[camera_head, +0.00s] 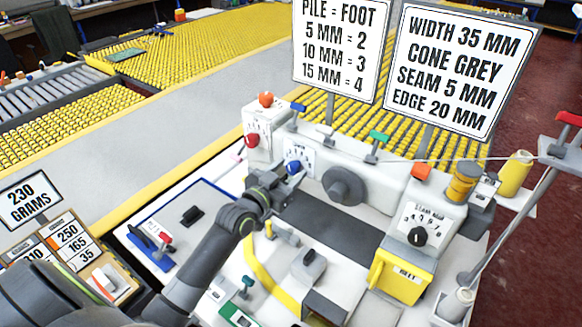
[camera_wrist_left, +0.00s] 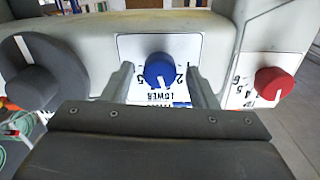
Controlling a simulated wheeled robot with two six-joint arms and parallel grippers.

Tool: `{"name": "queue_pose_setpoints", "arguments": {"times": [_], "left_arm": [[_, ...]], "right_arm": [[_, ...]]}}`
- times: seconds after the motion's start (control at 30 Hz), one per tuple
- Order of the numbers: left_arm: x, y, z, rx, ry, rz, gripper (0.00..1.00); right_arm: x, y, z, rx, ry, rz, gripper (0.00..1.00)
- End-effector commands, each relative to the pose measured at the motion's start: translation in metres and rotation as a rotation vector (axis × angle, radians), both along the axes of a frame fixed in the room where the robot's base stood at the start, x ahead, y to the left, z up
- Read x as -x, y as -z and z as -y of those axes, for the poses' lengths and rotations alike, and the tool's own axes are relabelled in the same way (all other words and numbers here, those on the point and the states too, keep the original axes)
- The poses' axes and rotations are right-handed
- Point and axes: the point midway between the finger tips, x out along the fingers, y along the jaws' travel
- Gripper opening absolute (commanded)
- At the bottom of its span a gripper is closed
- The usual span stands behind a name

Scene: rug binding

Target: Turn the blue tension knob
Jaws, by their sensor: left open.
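The blue tension knob (camera_head: 292,167) is on a white dial plate on the front of the pale machine. In the left wrist view the blue knob (camera_wrist_left: 159,69) shows a white pointer line and numbers around it. My left gripper (camera_head: 284,178) is right in front of the knob in the head view. In the left wrist view my left gripper (camera_wrist_left: 160,82) is open, with one finger on each side of the knob and a gap on both sides. Whether the fingertips reach past the knob's face is hard to tell. My right gripper is not in view.
A red knob (camera_wrist_left: 273,83) is to the right of the blue one in the wrist view, and a dark handwheel (camera_wrist_left: 32,72) is to the left. Sign boards (camera_head: 335,50) stand behind the machine. A yellow box (camera_head: 399,278) stands at its front right.

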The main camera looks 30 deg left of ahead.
Motion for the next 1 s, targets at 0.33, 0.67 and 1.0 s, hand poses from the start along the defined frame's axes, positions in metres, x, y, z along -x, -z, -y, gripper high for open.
{"name": "queue_pose_setpoints", "arguments": {"times": [0.33,0.67,1.0], "left_arm": [[-0.0138,0.0,0.0021,0.001,0.0,0.0,0.53],[-0.0133,0.0,0.002,0.001,0.0,0.0,0.28],[-0.0133,-0.0003,0.0019,0.014,0.0,-0.002,0.08]], "right_arm": [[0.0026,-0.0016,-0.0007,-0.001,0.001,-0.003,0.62],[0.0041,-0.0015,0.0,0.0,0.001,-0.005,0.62],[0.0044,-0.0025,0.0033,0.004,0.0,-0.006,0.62]]}}
